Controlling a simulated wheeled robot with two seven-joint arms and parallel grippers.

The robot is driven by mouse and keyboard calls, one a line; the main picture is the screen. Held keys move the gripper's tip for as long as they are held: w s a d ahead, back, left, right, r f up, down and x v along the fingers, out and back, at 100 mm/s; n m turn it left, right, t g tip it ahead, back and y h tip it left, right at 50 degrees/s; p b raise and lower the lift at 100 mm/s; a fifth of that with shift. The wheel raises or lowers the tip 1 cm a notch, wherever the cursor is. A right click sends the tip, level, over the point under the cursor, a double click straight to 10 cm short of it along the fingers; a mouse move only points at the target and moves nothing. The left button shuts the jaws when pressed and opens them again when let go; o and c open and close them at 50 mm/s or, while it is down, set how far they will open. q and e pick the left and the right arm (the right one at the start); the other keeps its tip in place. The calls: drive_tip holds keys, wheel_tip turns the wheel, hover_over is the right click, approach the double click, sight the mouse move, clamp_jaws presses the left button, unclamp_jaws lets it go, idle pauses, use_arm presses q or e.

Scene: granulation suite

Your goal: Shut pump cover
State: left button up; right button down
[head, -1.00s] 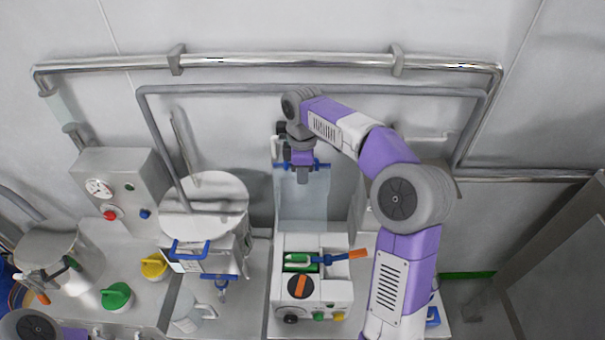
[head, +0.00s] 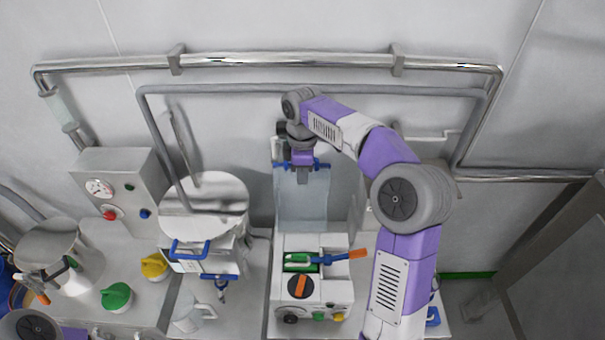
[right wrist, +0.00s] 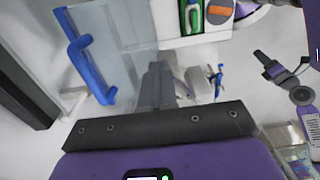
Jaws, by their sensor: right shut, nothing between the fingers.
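The pump (head: 338,290) is a white box with an orange knob on top. Its clear cover (head: 302,210) stands raised, nearly upright, at the back of the box, with a blue handle (head: 322,166) near its upper edge. The cover (right wrist: 112,30) and its blue handle (right wrist: 82,62) also show in the right wrist view, left of the fingers. My right gripper (head: 303,178) is shut and empty, close by the upper part of the cover. Its fingers (right wrist: 157,85) are together; I cannot tell whether they touch the cover.
Wall pipes (head: 290,62) run behind my right arm.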

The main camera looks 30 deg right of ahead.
drive_tip(key=c, duration=1.9)
unclamp_jaws()
drive_tip(key=o, duration=0.8)
drive_tip(key=shift+r+p, duration=0.6)
drive_tip(key=shift+r, duration=3.2)
